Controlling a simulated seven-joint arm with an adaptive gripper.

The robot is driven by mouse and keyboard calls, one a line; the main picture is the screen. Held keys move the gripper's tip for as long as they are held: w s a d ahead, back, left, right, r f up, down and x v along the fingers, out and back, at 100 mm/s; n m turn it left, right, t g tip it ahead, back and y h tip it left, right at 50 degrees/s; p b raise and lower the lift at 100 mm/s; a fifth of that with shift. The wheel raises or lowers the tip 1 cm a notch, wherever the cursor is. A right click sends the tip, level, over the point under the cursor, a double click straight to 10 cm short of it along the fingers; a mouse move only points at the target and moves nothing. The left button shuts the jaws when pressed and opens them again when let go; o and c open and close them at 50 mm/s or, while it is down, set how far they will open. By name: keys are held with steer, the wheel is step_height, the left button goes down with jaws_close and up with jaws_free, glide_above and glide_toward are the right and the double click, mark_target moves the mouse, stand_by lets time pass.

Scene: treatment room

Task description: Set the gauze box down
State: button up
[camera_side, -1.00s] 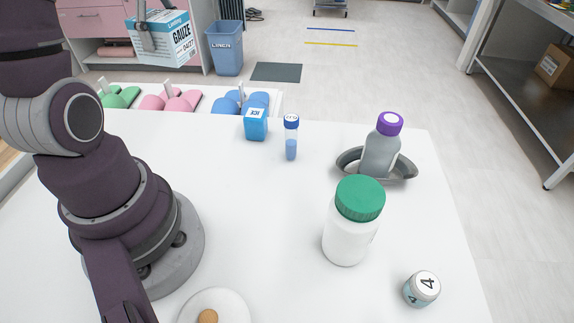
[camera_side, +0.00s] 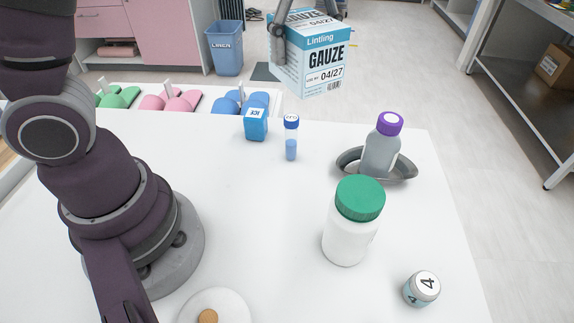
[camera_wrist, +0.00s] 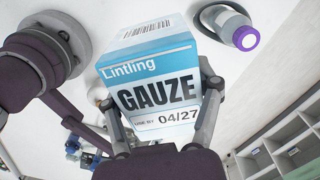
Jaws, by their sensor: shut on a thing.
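The gauze box (camera_side: 312,62) is a blue and white carton marked "Lintling GAUZE 04/27". My gripper (camera_side: 308,30) is shut on it and holds it in the air, near the far edge of the white table (camera_side: 230,215) in the side view. In the wrist view the box (camera_wrist: 155,85) sits between the two fingers of my gripper (camera_wrist: 160,110), one against each side. It looks slightly tilted. The fingertips are partly hidden by the box in the side view.
On the table stand a blue ICE pack (camera_side: 256,125), a blue-capped tube (camera_side: 291,138), a green-lidded white jar (camera_side: 350,225), a small jar marked 4 (camera_side: 421,289), and a purple-capped bottle (camera_side: 382,145) in a grey dish (camera_side: 405,171). The table's centre left is clear.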

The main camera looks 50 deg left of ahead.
steer(key=s+d+m, duration=0.4)
steer(key=s+d, duration=0.3)
steer(key=d, duration=0.3)
steer(key=s+d+m, duration=0.3)
steer(key=s+d, duration=0.4)
steer(key=d, duration=0.2)
step_height(320, 180, down, 20)
steer(key=shift+f, duration=0.25)
steer(key=shift+w+d+f, duration=0.1)
steer(key=shift+f, duration=0.15)
steer(key=o, duration=1.2)
steer(key=shift+f, duration=0.1)
